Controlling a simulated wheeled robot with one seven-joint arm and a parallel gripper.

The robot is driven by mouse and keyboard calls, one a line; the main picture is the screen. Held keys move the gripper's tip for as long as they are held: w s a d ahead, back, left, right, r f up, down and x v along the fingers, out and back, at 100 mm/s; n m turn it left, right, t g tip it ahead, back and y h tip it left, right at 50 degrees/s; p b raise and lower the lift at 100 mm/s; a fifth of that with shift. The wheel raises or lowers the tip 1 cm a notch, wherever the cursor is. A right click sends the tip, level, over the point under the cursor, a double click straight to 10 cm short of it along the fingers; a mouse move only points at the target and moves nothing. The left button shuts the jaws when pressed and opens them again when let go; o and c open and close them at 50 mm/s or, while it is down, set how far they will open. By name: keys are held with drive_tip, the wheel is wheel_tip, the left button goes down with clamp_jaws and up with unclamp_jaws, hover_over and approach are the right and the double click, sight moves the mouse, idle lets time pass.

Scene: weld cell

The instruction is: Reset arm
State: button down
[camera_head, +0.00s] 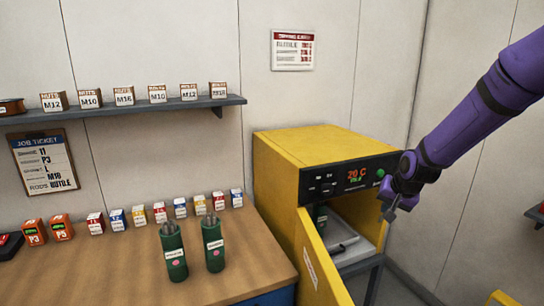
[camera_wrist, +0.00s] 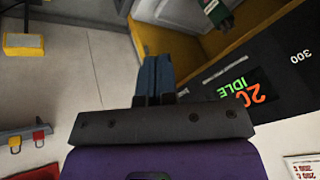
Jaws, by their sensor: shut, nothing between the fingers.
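My purple arm (camera_head: 478,110) reaches in from the right in the head view. My gripper (camera_head: 393,212) hangs just right of the yellow oven's control panel, pointing down and left. In the wrist view its two bluish fingers (camera_wrist: 157,76) are together with nothing between them. The yellow oven (camera_head: 283,170) has its door (camera_head: 318,262) swung open toward the bench. Its black panel (camera_head: 345,177) shows a lit red and green display, with IDLE readable in the wrist view. Inside, a green canister (camera_head: 321,216) stands at the left, partly hidden, next to a grey shelf (camera_head: 352,245).
Two green rod canisters (camera_head: 173,251) (camera_head: 213,244) stand on the wooden bench (camera_head: 120,275), with several small labelled boxes behind. A wall shelf (camera_head: 130,108) holds labelled boxes. A job ticket (camera_head: 44,161) hangs on the left wall. Bare wall (camera_head: 450,215) lies right of my gripper.

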drive_tip(key=s+a+r+n+h, duration=0.1)
drive_tip(key=s+r+n, duration=0.1)
drive_tip(key=s+r, duration=0.65)
drive_tip(key=s+r+n, duration=0.1)
drive_tip(key=s+r, duration=0.3)
drive_tip(key=s, duration=0.5)
drive_tip(key=s+a+r+n, duration=0.1)
drive_tip(key=s+r, duration=0.3)
drive_tip(key=s, duration=0.5)
drive_tip(key=s+r+n, duration=0.1)
drive_tip(key=s+r, duration=0.2)
drive_tip(key=s, duration=0.6)
drive_tip(key=shift+s+a+r, duration=0.25)
drive_tip(key=shift+s+r, duration=0.1)
drive_tip(key=shift+r, duration=0.05)
